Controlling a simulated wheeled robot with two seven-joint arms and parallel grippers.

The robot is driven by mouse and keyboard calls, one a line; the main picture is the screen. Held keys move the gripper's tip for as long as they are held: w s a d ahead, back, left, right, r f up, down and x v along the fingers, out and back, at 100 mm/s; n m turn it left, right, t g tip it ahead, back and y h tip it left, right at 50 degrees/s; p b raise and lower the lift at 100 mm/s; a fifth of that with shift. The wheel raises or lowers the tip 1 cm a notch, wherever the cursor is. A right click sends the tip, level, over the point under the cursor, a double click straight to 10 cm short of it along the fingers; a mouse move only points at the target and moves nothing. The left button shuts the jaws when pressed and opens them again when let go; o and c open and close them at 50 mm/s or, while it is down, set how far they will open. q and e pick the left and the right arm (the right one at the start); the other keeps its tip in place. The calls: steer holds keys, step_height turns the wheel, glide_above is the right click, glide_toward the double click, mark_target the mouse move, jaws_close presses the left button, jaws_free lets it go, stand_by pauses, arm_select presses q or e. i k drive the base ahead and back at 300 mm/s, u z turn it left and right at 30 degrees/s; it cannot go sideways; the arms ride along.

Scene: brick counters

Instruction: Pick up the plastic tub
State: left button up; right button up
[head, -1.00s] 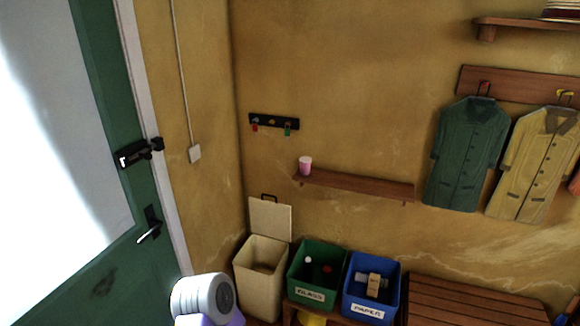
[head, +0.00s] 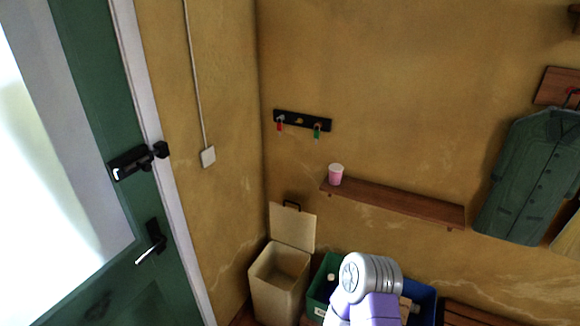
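A small pink tub with a pale top (head: 336,174) stands upright at the left end of a narrow wooden wall shelf (head: 400,204). It is the only thing I see that looks like the plastic tub. Neither of my grippers is in view. A white and purple link of one of my arms rises at the bottom, right of centre, well below the shelf. Nothing touches the tub.
A cream bin with its lid up (head: 277,288) stands in the corner. A green crate (head: 318,291) and a blue crate (head: 427,305) are partly hidden behind my arm. A green door (head: 175,290) is at left, a green coat (head: 527,175) at right.

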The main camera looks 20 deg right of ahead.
mark_target(336, 169)
steer(key=u, duration=0.05)
steer(key=i, duration=0.9)
steer(key=z, duration=0.35)
